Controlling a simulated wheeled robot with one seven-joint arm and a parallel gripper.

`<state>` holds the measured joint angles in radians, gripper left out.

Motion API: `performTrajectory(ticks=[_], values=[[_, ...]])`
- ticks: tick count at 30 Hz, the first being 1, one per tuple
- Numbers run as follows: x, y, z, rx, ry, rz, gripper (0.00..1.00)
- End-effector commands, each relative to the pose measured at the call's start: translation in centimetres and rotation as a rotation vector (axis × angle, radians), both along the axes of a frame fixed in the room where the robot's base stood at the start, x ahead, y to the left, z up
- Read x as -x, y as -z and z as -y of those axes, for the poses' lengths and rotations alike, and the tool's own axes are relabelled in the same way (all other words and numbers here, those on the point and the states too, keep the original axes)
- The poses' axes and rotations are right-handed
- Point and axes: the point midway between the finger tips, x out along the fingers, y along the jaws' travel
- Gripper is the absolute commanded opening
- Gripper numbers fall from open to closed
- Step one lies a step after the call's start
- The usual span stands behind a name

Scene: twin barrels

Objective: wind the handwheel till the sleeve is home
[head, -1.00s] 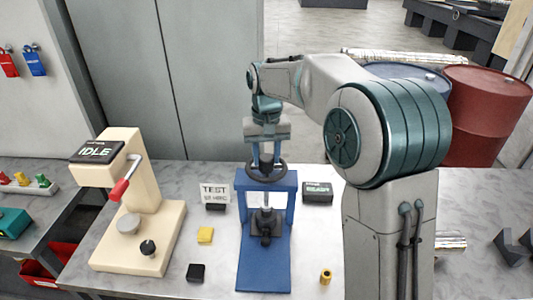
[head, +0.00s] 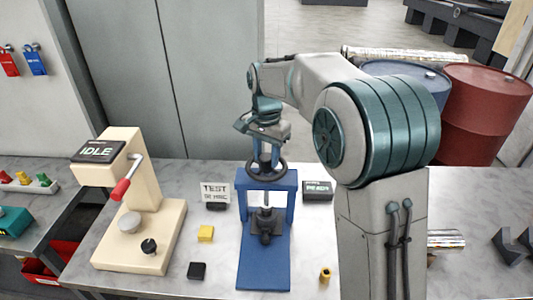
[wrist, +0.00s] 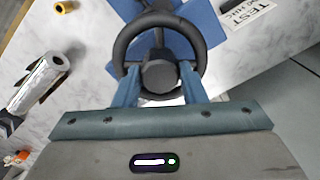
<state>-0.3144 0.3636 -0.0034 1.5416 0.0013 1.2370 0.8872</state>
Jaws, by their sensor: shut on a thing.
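The black handwheel (head: 267,172) lies flat on top of the blue press frame (head: 263,272). In the wrist view its rim (wrist: 160,18) and round hub (wrist: 160,75) fill the upper middle. My gripper (head: 265,158) comes down on it from above. In the wrist view my gripper (wrist: 161,82) has one finger on each side of the hub, inside the rim, shut on it. Below the wheel, a dark spindle part (head: 266,222) stands inside the frame's opening. I cannot make out which portion is the sleeve or how it is seated.
A cream press (head: 150,220) with a red-handled lever and IDLE display stands left. A small dark display (head: 318,190) stands behind right.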

Motion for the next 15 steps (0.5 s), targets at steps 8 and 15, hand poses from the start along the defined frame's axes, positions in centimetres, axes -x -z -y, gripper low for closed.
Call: performTrajectory(ticks=[8, 15], values=[[-0.09, -0.14, 0.0, 0.0, 0.035, 0.005, 0.15], [-0.1, -0.14, 0.01, -0.001, 0.035, 0.006, 0.15]])
